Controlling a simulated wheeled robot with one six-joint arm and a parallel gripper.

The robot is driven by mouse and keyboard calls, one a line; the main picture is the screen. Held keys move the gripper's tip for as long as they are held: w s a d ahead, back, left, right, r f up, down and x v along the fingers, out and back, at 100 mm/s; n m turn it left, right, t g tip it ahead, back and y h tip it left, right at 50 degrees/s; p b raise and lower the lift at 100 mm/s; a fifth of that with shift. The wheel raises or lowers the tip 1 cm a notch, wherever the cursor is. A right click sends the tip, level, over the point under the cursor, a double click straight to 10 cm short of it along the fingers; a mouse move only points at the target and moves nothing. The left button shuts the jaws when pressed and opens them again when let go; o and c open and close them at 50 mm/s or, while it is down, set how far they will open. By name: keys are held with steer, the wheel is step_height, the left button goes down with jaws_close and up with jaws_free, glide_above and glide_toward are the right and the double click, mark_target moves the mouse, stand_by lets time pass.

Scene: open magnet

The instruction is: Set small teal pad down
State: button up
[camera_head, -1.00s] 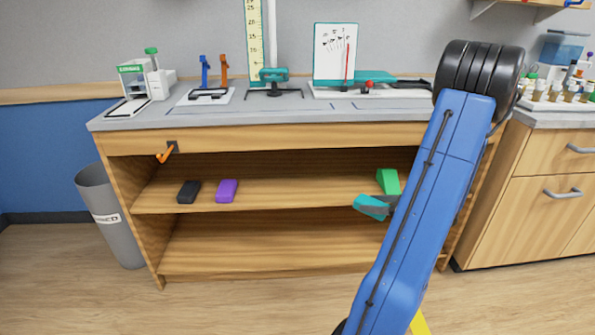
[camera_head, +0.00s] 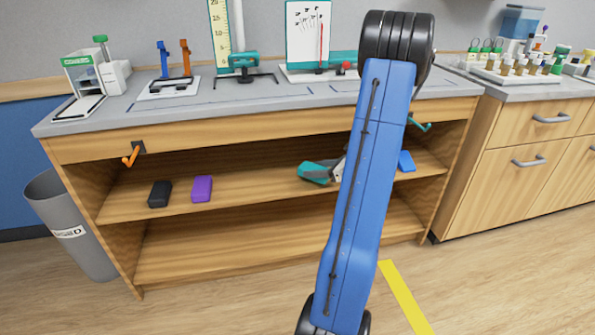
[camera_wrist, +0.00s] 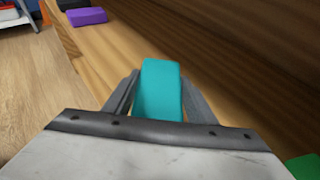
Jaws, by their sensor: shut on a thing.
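The small teal pad (camera_head: 316,173) is at the end of my arm, in front of the middle shelf in the head view. In the wrist view the teal pad (camera_wrist: 158,92) stands between the two grey fingers of my gripper (camera_wrist: 160,84), which is shut on it. The pad's far end points toward the wooden shelf board. I cannot tell whether the pad touches the board. My own blue arm hides part of my gripper and of the shelf in the head view.
A black pad (camera_head: 159,194) and a purple pad (camera_head: 202,189) lie on the middle shelf (camera_head: 245,190) to the left, with bare board between them and my gripper. A blue pad (camera_head: 406,161) lies to the right. A green block (camera_wrist: 304,166) shows at the wrist view's lower right corner.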

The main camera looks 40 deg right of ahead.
glide_above(298, 178)
steer(key=shift+s, duration=0.15)
steer(key=shift+f, duration=1.75)
steer(key=shift+f, duration=0.1)
steer(key=o, duration=1.1)
steer(key=shift+o, duration=0.2)
